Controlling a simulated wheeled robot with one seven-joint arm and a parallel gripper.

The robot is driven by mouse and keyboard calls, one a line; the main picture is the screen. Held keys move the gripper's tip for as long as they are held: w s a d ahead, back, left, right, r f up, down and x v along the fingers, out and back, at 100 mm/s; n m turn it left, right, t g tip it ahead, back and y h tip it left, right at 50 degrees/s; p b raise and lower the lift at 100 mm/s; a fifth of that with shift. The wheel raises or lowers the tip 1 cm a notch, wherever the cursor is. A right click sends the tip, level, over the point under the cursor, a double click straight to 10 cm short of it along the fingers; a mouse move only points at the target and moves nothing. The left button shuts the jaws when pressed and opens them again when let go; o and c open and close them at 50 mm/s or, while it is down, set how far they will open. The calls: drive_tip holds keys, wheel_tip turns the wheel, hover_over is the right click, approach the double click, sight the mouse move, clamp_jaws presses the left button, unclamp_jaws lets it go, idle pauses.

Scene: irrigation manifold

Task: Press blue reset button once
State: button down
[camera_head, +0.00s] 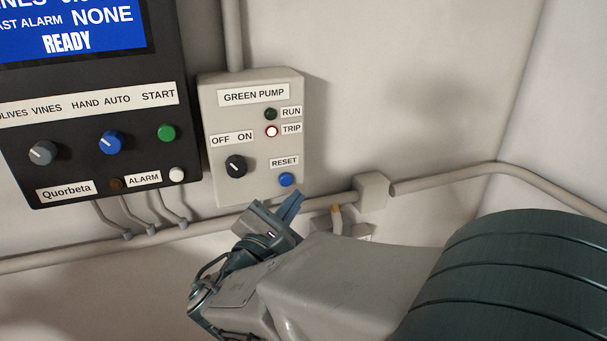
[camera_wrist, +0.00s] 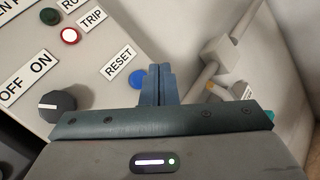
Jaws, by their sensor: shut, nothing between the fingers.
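The blue reset button (camera_head: 286,180) sits low on the right of the beige GREEN PUMP box (camera_head: 212,98), under a RESET label. In the wrist view the blue button (camera_wrist: 137,79) shows just left of my fingertips. My gripper (camera_head: 293,203) is shut and empty, its blue-grey fingers together, just below and right of the button in the head view. My fingers also show in the wrist view (camera_wrist: 158,80). I cannot tell for sure whether they touch the button; they appear apart from it. The TRIP lamp (camera_head: 272,131) shows red-rimmed with a bright centre; the RUN lamp (camera_head: 270,114) is dark green.
A black OFF/ON knob (camera_head: 236,166) is left of the button. A dark control panel (camera_head: 190,120) with knobs and a READY screen stands further left. A conduit (camera_head: 240,217) and junction box (camera_head: 372,192) run below and right. The wall at upper right is bare.

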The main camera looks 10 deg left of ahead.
sight(293, 180)
drive_tip(key=shift+w+a, duration=0.35)
drive_tip(key=shift+w, duration=0.25)
drive_tip(key=shift+w+a, duration=0.35)
drive_tip(key=shift+w, duration=0.25)
idle(1.2)
drive_tip(key=shift+w+a, duration=0.2)
drive_tip(key=shift+w, duration=0.1)
drive_tip(key=shift+w+a, duration=0.3)
drive_tip(key=shift+w, duration=0.1)
idle(0.8)
drive_tip(key=shift+s+d, duration=0.5)
drive_tip(key=shift+s, duration=0.25)
drive_tip(key=s+d, duration=0.1)
drive_tip(key=s, duration=0.2)
drive_tip(key=s+d, duration=0.1)
drive_tip(key=shift+s+d+b, duration=0.15)
drive_tip(key=shift+d+b, duration=0.15)
idle(0.3)
